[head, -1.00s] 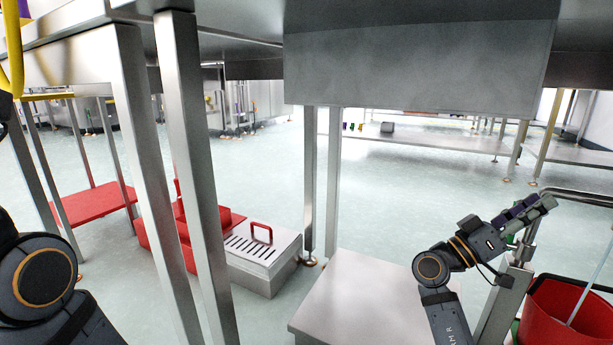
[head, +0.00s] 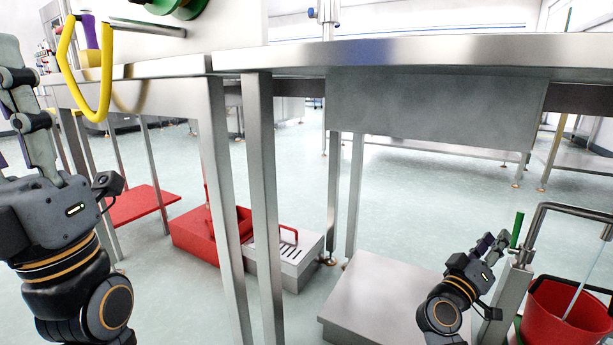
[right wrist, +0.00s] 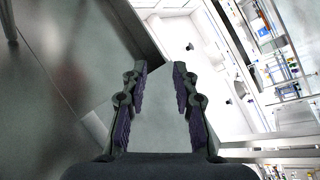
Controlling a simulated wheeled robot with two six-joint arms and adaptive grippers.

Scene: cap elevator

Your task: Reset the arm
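My right gripper (head: 497,239) is at the lower right of the head view, beside a metal cart frame. In the right wrist view, its two dark fingers with purple pads (right wrist: 160,72) stand apart with nothing between them, so it is open and empty. My left gripper (head: 35,125) is at the left edge of the head view, pointing up. Its finger links show from the side and part of it is cut off by the picture edge, so I cannot tell whether it is open or shut. No held object shows there.
A steel table (head: 420,58) spans the head view, with metal legs below it. A low grey platform (head: 375,300) is on the floor near my right arm. A red bucket (head: 568,312) stands at far right. A yellow handle (head: 68,75) hangs close to my left gripper.

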